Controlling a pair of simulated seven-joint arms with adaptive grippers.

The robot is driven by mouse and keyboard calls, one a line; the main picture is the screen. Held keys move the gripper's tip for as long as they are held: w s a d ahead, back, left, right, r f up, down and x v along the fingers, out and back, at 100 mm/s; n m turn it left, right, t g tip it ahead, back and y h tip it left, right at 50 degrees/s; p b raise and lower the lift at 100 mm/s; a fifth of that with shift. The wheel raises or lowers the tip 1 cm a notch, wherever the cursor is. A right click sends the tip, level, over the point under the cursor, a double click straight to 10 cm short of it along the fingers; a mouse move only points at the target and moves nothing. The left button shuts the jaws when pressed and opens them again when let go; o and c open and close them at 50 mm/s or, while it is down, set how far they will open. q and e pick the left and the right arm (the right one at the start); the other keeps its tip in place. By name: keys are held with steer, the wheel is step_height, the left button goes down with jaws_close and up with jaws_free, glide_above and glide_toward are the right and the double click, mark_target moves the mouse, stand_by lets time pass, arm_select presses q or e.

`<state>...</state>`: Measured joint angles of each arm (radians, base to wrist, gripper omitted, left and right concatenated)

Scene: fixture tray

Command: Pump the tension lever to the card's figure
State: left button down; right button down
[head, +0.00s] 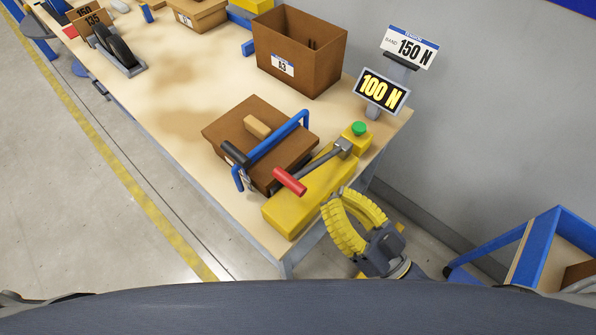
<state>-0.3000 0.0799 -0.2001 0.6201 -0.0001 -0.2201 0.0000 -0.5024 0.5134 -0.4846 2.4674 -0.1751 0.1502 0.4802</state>
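The tension lever's red grip (289,181) points to the lower left. Its grey shaft runs up to a pivot on the yellow tensioner base (292,208) at the table's near corner. A green button (359,129) sits on a yellow block by the pivot. The display (381,91) reads 100 N. The card (409,47) above it reads BAND 150 N. My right gripper (338,196), with ribbed yellow fingers, is just right of the base, apart from the red grip. Its fingers curve with a gap between them and nothing in it. My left gripper is not in view.
A brown box (230,131) lies left of the lever under a blue frame (285,141), with a black grip (235,153) beside it. A blue-framed cart (535,245) is at right. Bare tabletop (180,85) lies left.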

steer(key=shift+w, duration=0.1)
step_height(320, 180, up, 3)
glide_above(297, 182)
steer(key=shift+w+d+f, duration=0.1)
steer(key=shift+f, duration=0.5)
steer(key=shift+w+d+f, duration=0.1)
steer(key=shift+f, duration=0.45)
steer(key=shift+s+a+f, duration=0.1)
steer(key=shift+f, duration=0.6)
steer(key=shift+a+f, duration=0.1)
